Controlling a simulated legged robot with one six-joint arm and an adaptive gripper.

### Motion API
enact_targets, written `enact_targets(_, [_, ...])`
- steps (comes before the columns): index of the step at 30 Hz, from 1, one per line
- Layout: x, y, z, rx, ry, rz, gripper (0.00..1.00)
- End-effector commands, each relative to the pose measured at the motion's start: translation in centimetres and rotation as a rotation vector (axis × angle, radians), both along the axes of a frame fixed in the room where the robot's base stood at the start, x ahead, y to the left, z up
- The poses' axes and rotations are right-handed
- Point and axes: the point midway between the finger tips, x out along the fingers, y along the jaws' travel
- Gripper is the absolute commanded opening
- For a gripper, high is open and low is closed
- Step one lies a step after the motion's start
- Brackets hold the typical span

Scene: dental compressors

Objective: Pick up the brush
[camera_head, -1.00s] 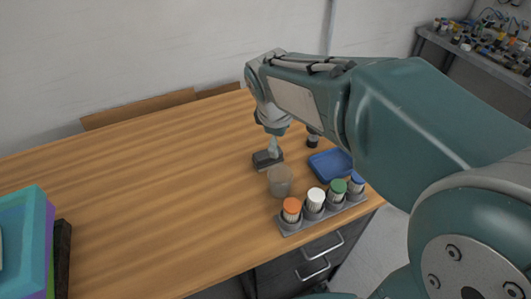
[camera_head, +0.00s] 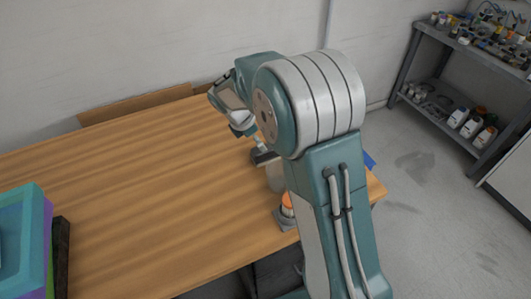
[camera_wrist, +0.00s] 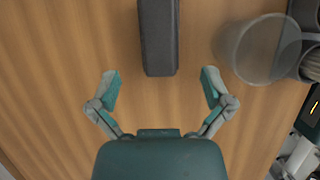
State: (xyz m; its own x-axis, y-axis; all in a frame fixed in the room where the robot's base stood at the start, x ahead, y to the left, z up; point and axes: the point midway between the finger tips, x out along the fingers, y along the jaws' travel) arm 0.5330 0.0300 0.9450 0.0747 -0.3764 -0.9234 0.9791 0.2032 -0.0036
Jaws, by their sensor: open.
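The brush looks like a dark grey oblong block. In the wrist view the brush (camera_wrist: 158,38) lies on the wooden table, its near end just ahead of the gap between my fingertips. My gripper (camera_wrist: 160,82) is open and empty, one finger to each side of the block's line and apart from it. In the head view the brush (camera_head: 266,157) shows as a small dark piece below my gripper (camera_head: 261,147), partly covered by it. I cannot tell the exact height of the fingertips above the table.
A translucent cup (camera_wrist: 255,48) stands close to the right of the brush. An orange-capped bottle (camera_head: 288,203) sits in a grey rack, mostly hidden by my arm. A blue tray (camera_head: 369,160) peeks out behind my arm. The table's left and middle are clear, with coloured boxes (camera_head: 30,240) at far left.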

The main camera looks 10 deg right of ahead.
Motion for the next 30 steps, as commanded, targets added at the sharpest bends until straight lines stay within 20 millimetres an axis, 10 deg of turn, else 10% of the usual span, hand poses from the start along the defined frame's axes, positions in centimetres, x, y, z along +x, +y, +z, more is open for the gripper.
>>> enact_targets(16, [0.6, -2.5, -6.4, 0.000, 0.001, -0.004, 1.00])
enact_targets(26, [0.7, -2.7, -7.0, 0.001, -0.003, -0.002, 1.00])
enact_targets(30, [0.7, -2.7, -7.0, 0.001, -0.003, -0.002, 0.38])
